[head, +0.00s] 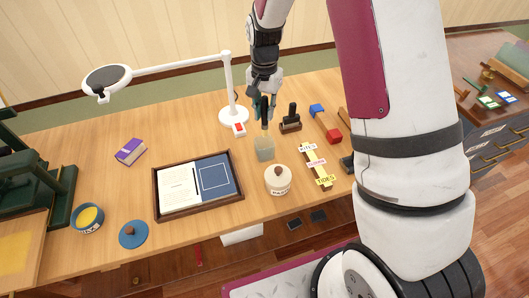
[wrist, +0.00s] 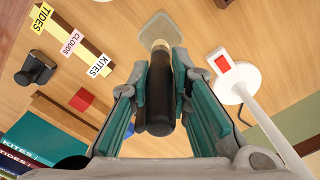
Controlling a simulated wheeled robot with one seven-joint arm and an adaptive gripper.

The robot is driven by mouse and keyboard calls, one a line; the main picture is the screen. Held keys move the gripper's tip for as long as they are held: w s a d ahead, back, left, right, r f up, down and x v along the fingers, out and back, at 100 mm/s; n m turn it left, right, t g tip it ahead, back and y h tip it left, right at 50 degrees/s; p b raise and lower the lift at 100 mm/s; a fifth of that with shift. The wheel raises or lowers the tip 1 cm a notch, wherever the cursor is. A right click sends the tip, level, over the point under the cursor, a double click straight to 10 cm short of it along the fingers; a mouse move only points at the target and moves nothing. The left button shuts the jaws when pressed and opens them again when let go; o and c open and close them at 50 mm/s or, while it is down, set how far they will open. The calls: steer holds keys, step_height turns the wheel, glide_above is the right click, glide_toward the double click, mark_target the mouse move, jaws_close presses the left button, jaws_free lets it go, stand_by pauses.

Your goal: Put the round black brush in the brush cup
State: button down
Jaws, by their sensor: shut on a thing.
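My gripper (head: 264,106) is shut on the round black brush (wrist: 160,95), gripping its dark handle between both fingers. The brush hangs roughly upright with its pale tan end downward, as the head view also shows (head: 265,124). The brush cup (head: 264,150) is a pale, see-through, square-sided holder on the table directly below. In the wrist view the brush's lower end overlaps the near edge of the cup (wrist: 158,24). I cannot tell whether the tip is just above the rim or slightly inside.
A black-handled block (head: 290,122) and a white lamp base (head: 234,116) flank the cup closely. A white jar (head: 278,183) with a brown knob stands in front. A word-label strip (head: 316,168) lies right; a dark-framed tray (head: 157,203) lies left.

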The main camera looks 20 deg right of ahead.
mark_target(265, 124)
steer(key=shift+f, duration=0.45)
step_height(265, 124, down, 4)
steer(key=shift+s+p, duration=0.1)
steer(key=shift+p, duration=0.25)
steer(key=shift+f+p, duration=0.3)
steer(key=shift+f, duration=2.3)
steer(key=shift+f, duration=0.1)
steer(key=c, duration=1.5)
jaws_free()
